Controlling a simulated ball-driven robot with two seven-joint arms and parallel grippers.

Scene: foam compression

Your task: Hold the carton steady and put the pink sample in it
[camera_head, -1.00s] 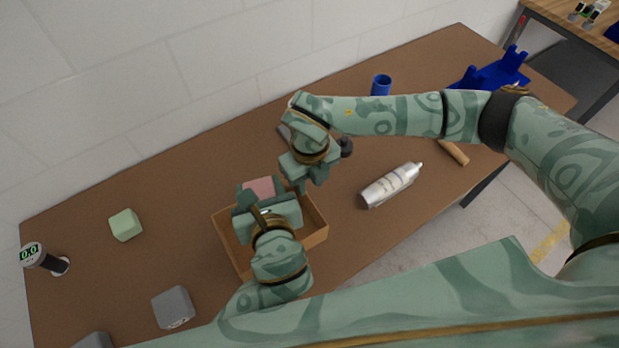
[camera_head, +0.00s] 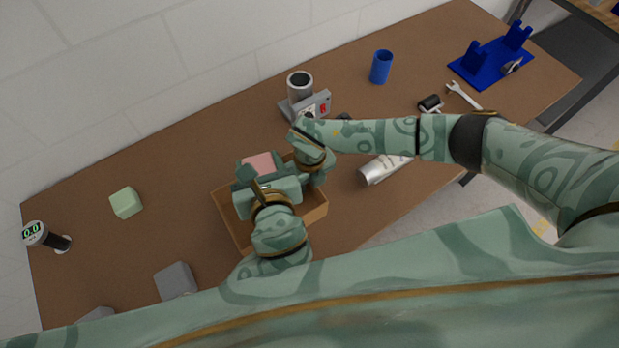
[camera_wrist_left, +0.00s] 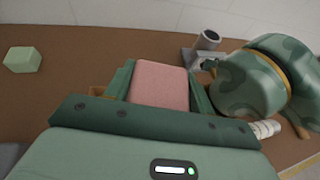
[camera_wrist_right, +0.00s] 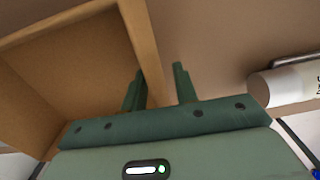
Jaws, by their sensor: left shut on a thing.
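The pink sample (camera_head: 260,163) is a pink block between the fingers of my left gripper (camera_head: 258,168), which is shut on it above the carton. The sample also shows in the left wrist view (camera_wrist_left: 160,85). The carton (camera_head: 313,213) is an open brown box on the table, partly hidden by my grippers. My right gripper (camera_wrist_right: 160,85) is at the carton's right side, fingers apart. One carton wall (camera_wrist_right: 147,50) runs between the fingers, with a gap to the right-hand finger. In the head view its fingertips are mostly hidden.
A green block (camera_head: 125,203) and a grey block (camera_head: 176,280) lie left of the carton. A gauge with a green readout (camera_head: 47,237) stands at far left.

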